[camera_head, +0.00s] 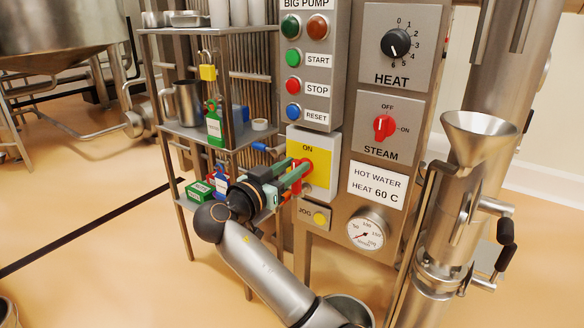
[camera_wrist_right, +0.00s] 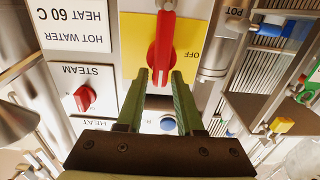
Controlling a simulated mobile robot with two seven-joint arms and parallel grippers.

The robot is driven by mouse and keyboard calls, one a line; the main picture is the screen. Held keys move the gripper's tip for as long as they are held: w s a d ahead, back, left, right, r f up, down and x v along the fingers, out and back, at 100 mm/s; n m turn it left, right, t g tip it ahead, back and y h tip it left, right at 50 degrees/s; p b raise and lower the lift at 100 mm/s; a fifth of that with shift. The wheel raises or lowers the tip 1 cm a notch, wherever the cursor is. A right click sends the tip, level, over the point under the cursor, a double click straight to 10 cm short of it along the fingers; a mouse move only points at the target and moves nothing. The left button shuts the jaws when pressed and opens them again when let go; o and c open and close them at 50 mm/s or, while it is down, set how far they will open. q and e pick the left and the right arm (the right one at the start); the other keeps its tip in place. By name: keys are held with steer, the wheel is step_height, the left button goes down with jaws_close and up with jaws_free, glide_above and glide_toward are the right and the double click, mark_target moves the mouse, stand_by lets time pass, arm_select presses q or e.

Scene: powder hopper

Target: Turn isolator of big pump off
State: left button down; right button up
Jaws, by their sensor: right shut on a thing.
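The isolator of the big pump is a yellow plate (camera_head: 322,158) with a red handle (camera_head: 305,181) on the panel below the pump buttons. The word ON shows at the plate's top. In the upside-down right wrist view the red handle (camera_wrist_right: 164,40) stands upright in the picture, with OFF printed on the yellow plate (camera_wrist_right: 191,33) to its right. My right gripper (camera_head: 300,168) has its green fingers on either side of the handle and is shut on it; the fingers (camera_wrist_right: 160,78) also show in the wrist view. My left gripper is not in view.
Above are the green, red and blue pump buttons (camera_head: 293,86). The JOG button (camera_head: 320,217) is just below. The red STEAM knob (camera_head: 384,127) and black HEAT knob (camera_head: 395,43) are to the right. A shelf (camera_head: 202,131) with padlocks and a mug stands left.

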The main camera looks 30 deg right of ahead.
jaws_close()
steer(key=shift+f, duration=0.15)
